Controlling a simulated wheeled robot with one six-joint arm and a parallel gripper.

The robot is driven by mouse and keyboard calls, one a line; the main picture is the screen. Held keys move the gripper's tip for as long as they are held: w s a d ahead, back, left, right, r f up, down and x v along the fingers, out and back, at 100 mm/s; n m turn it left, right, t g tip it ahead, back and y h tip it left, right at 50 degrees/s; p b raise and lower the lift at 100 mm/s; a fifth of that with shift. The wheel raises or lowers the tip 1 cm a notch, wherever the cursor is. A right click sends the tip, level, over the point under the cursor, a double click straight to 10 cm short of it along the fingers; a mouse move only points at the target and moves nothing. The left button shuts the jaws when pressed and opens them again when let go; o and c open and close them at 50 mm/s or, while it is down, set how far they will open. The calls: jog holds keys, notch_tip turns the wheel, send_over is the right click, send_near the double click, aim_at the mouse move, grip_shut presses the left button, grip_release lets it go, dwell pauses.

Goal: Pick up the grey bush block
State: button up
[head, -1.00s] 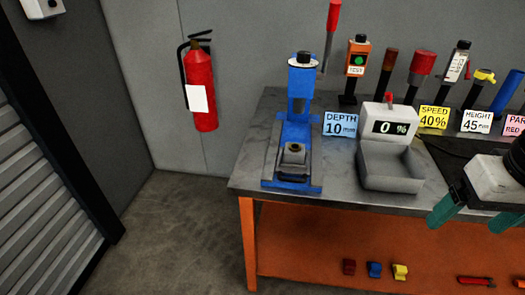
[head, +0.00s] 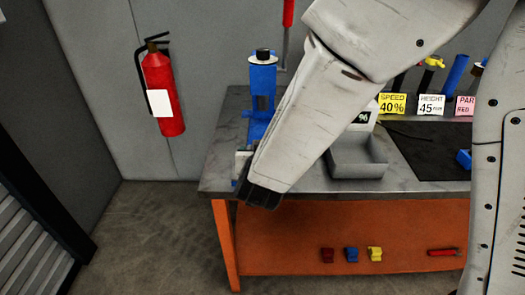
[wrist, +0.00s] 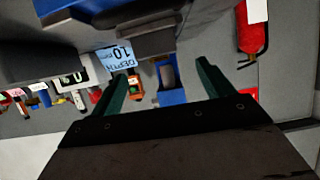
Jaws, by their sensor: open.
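In the wrist view, which is upside down, a grey block (wrist: 148,44), apparently the bush block, sits on the blue press just beyond my fingertips. My gripper (wrist: 161,69) is open, its two green fingers spread apart and nothing between them. The blue press column (wrist: 168,78) shows behind, in the gap between the fingers. In the head view the blue press (head: 262,88) stands at the left end of the bench.
A grey tray (head: 357,170) stands on the bench (head: 425,186) right of the press, partly behind my arm. The blue DEPTH card (wrist: 118,62) is near my fingers in the wrist view. A red fire extinguisher (head: 166,110) hangs on the wall at left.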

jog(key=x, duration=0.8)
jog(key=shift+s+d+f, duration=0.15)
jog(key=shift+s+f, duration=0.05)
jog(key=shift+f, duration=0.05)
jog(key=c, duration=1.5)
jog(key=shift+r, duration=0.1)
grip_shut()
